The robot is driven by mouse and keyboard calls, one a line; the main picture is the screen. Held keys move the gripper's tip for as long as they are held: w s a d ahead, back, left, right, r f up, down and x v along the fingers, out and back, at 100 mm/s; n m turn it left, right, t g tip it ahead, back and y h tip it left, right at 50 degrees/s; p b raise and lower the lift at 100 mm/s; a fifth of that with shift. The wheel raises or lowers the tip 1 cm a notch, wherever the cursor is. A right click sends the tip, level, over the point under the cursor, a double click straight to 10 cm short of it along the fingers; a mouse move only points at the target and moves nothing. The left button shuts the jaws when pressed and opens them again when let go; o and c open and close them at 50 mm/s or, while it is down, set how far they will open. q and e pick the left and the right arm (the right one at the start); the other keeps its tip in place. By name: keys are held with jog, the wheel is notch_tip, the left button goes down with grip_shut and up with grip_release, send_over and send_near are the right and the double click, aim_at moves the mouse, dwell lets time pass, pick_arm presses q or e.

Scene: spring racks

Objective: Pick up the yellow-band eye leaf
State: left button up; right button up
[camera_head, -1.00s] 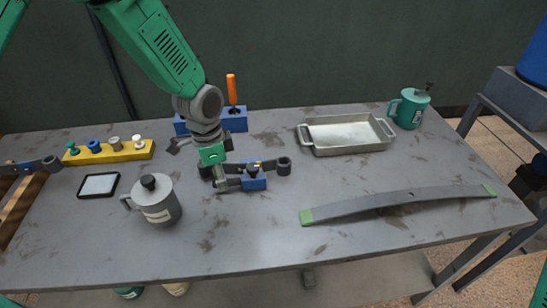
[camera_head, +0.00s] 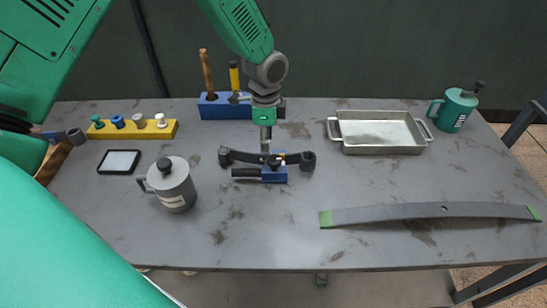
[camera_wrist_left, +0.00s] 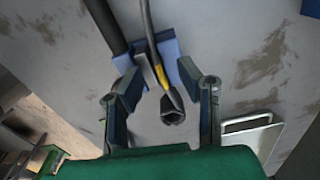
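The yellow-band eye leaf (camera_head: 240,156) is a dark, slightly curved bar with a round eye at each end. It rests at a blue block (camera_head: 274,175) in the middle of the table. In the left wrist view, its yellow band (camera_wrist_left: 162,76) is next to the blue block, and one open eye (camera_wrist_left: 173,113) lies between the fingers. My left gripper (camera_head: 266,152) points down over the leaf's middle in the head view. Its two fingers (camera_wrist_left: 162,103) are spread, with gaps to the leaf. The fingertips are partly hidden in the head view.
A grey mug (camera_head: 172,190) stands front left of the leaf. Behind is a blue tool block (camera_head: 215,107) with upright handles. A metal tray (camera_head: 382,146), a green can (camera_head: 455,110) and a long green-tipped leaf (camera_head: 430,211) are on the right. A yellow peg rack (camera_head: 133,131) is on the left.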

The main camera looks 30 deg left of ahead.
aim_at(266, 154)
pick_arm(q)
jog(key=f, duration=0.4)
jog(key=shift+s, duration=0.3)
jog(key=shift+f, duration=0.3)
jog(key=shift+d, duration=0.15)
jog(key=shift+s, duration=0.1)
